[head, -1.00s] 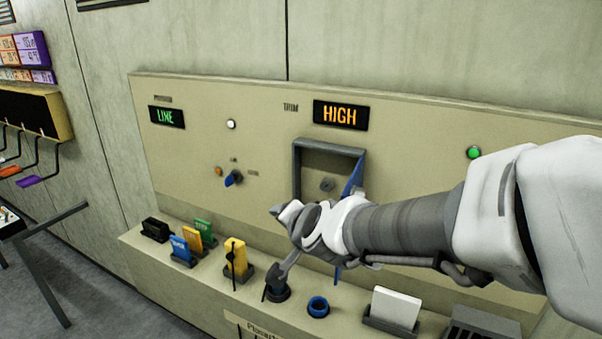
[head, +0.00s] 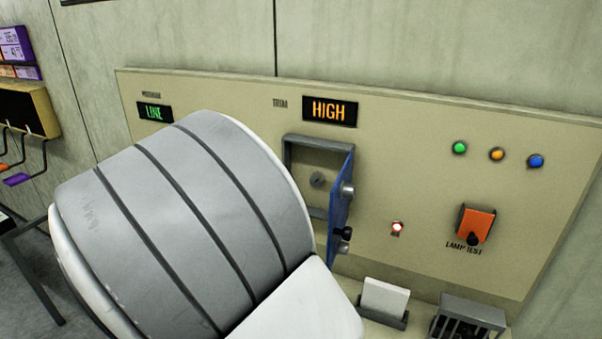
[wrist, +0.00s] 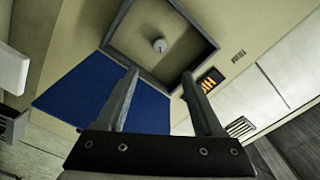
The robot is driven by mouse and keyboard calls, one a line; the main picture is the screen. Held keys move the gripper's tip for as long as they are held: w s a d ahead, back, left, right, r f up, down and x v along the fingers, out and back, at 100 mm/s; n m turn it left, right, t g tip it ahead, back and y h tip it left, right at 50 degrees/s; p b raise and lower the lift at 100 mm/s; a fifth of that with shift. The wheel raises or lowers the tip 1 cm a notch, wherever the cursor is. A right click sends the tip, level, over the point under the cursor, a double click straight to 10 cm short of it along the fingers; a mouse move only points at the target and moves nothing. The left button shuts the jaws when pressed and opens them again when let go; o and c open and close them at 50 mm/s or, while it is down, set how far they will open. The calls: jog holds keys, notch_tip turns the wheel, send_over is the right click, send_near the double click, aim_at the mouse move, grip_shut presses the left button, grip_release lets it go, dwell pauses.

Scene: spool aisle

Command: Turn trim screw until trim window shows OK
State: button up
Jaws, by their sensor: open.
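The trim window (head: 330,111) reads HIGH in orange; it also shows small and rotated in the wrist view (wrist: 211,80). Below it is a square grey-framed recess (head: 290,150) with its blue door (head: 341,205) swung open to the right. The trim screw (head: 317,179), a small round grey head, sits inside the recess; in the wrist view it (wrist: 159,45) lies beyond the fingers. My gripper (wrist: 158,75) is open and empty, facing the recess and apart from the screw. In the head view my arm hides the gripper.
The blue door (wrist: 100,95) lies close by the left finger in the wrist view. An orange lamp-test switch cover (head: 475,222), a lit red lamp (head: 397,228) and a card holder (head: 384,300) are right of the recess. My arm hides the left ledge.

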aim_at(317, 179)
jog(key=p+x, duration=0.2)
jog(key=x, duration=1.3)
jog(key=shift+w, duration=0.2)
jog(key=shift+d, duration=0.1)
grip_shut()
